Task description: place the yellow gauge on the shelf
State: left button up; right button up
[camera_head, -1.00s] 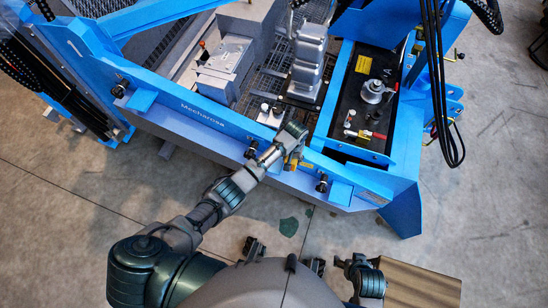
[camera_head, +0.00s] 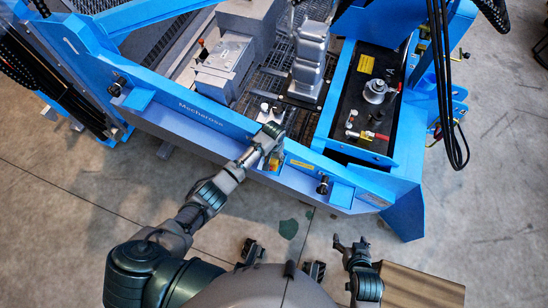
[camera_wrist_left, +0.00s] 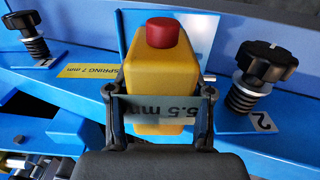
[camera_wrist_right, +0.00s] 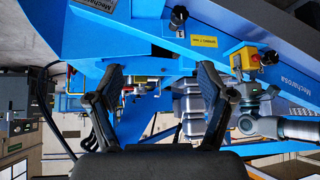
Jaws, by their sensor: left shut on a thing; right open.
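The yellow gauge (camera_wrist_left: 152,65) is a rounded block with a red button on top. My left gripper (camera_wrist_left: 158,108) is shut on it, one finger on each side, and a "5.5 mm" label shows on its near face. The gauge also shows in the right wrist view (camera_wrist_right: 245,58); in the head view my left gripper (camera_head: 272,136) largely hides it. It is over the blue frame's front beam (camera_head: 215,125); contact with the beam cannot be told. My right gripper (camera_wrist_right: 160,85) is open and empty, low in the head view (camera_head: 350,243). Which surface is the shelf is unclear.
Black knobs marked 1 (camera_wrist_left: 35,40) and 2 (camera_wrist_left: 265,62) flank the gauge. A yellow "SPRING 7 mm" label (camera_wrist_left: 90,70) lies on the beam. Grey machine blocks (camera_head: 309,60) stand behind. A wooden surface (camera_head: 420,288) is at lower right. Hanging cables (camera_head: 445,100) are at right.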

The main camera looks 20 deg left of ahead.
pick_arm(q)
jog(key=o, duration=1.4)
jog(key=shift+o, duration=0.2)
